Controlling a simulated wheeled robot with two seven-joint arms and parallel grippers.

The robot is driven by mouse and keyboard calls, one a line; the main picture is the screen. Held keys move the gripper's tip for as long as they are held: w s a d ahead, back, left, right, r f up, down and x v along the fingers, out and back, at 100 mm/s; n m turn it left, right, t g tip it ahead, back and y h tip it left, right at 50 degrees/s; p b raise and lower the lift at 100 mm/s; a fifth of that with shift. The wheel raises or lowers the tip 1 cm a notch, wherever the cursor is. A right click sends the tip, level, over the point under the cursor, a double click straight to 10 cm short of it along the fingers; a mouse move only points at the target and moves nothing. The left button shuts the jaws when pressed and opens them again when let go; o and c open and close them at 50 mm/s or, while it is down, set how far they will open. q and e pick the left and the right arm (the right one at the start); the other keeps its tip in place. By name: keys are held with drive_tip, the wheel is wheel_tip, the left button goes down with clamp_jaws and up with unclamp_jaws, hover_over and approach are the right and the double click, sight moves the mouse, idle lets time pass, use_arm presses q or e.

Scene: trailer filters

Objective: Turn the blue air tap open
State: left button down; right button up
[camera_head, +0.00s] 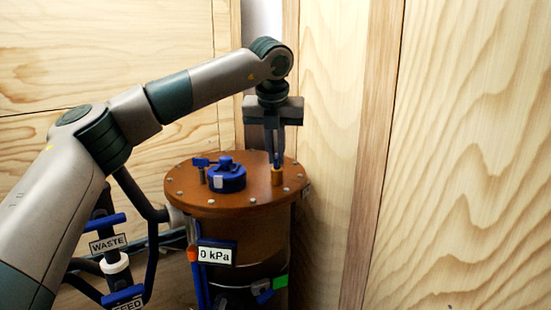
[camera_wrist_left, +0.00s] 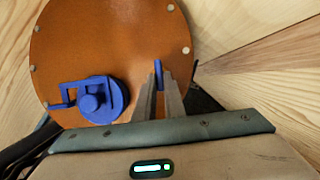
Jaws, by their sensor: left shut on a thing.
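The air tap is a small blue handle (camera_head: 277,163) on a brass fitting (camera_head: 277,177), at the right side of the brown drum lid (camera_head: 240,195). My left gripper (camera_head: 275,157) points down over it, with its fingers shut on the handle. In the left wrist view the blue handle (camera_wrist_left: 158,69) stands out between and beyond the fingertips (camera_wrist_left: 161,82). The fingers hide part of the handle and the brass fitting. My right gripper is not in view.
A blue cap with a clamp (camera_head: 227,176) sits on the lid, left of the tap. A gauge sign (camera_head: 216,254) on the drum reads 0 kPa. Blue-handled WASTE (camera_head: 107,243) and FEED (camera_head: 127,303) valves stand at lower left. Wooden walls (camera_head: 460,150) are close behind and right.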

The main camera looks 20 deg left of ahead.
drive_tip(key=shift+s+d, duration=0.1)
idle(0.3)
use_arm(q)
drive_tip(key=c, duration=1.8)
unclamp_jaws()
drive_tip(key=shift+c, duration=0.2)
drive_tip(key=shift+r, duration=0.1)
